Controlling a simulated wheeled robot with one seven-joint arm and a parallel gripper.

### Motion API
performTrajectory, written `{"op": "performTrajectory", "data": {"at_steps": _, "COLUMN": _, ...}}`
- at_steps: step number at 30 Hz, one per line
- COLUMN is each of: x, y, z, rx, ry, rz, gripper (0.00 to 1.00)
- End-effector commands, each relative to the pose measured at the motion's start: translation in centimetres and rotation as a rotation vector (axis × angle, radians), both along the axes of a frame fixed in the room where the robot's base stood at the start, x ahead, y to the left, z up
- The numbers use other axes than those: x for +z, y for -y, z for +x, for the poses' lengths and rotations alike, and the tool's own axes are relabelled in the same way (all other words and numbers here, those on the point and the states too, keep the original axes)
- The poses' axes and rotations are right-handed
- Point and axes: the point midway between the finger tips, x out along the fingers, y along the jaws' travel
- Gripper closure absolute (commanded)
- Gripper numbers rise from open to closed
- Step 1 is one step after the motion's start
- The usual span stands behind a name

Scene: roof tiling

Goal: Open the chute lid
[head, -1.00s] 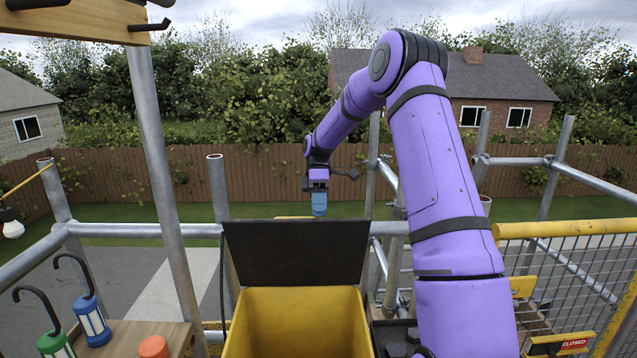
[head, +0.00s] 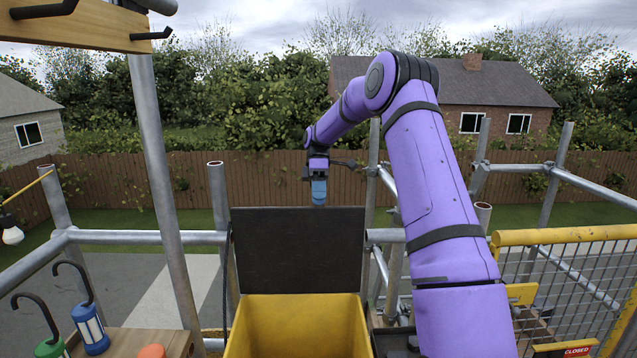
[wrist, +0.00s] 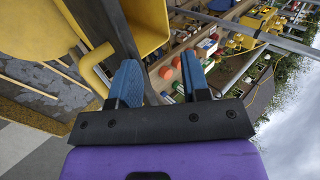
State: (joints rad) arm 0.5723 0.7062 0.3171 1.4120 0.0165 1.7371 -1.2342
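The chute lid (head: 298,250) is a dark flat panel standing nearly upright at the back edge of the yellow chute (head: 296,325), whose mouth is uncovered in the head view. My gripper (head: 319,194), with blue fingers, is just above the lid's top edge. I cannot tell from the head view whether it touches the lid. In the wrist view, my gripper's two fingers (wrist: 160,82) are apart with nothing clearly held between them. A bent yellow bar (wrist: 94,70), which looks like a handle, is close beside the left finger.
Scaffold poles (head: 165,180) and a rail (head: 145,237) stand around the chute. A wooden shelf (head: 125,340) with lanterns (head: 90,325) is at left. A yellow mesh gate (head: 565,237) is at right. Above the lid, the space is open.

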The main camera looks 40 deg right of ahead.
Motion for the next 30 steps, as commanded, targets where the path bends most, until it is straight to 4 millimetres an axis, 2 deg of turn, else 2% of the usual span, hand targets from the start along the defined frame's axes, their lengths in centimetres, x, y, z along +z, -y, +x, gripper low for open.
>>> {"op": "performTrajectory", "data": {"at_steps": 21, "x": 2.4, "y": 1.9, "z": 2.9, "rx": 0.0, "ry": 0.0, "rz": 0.0, "gripper": 0.58}}
{"op": "performTrajectory", "data": {"at_steps": 30, "x": 2.7, "y": 2.2, "z": 3.2, "rx": 0.001, "ry": -0.001, "rz": 0.0, "gripper": 0.58}}
